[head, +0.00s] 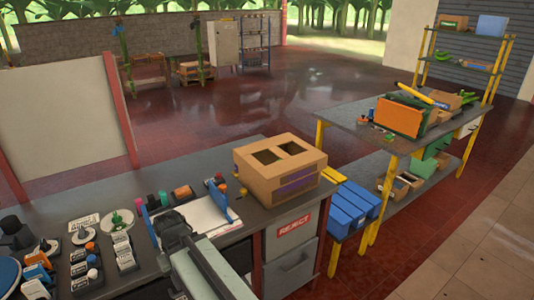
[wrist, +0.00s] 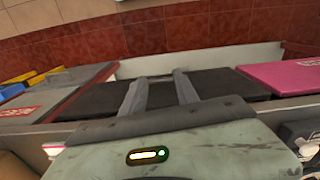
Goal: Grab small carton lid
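No small carton lid stands out clearly in either view. A brown carton (head: 280,172) with two square openings in its top and a purple patch on its side stands on the near bench. Small open cartons (head: 398,187) sit on the lower shelf of the right table, too small to make out lids. My gripper (wrist: 160,85) shows in the wrist view with its two grey fingers apart and nothing visible between them. In the head view my arm reaches over the bench's front edge, left of and nearer than the brown carton.
The near bench (head: 150,175) holds stamps, bottles and a white sheet (head: 205,212). A grey REJECT bin (head: 293,229) is below its right end, with blue bins (head: 352,205) beyond. The right table (head: 350,112) carries an orange panel (head: 399,118). Red floor lies open behind.

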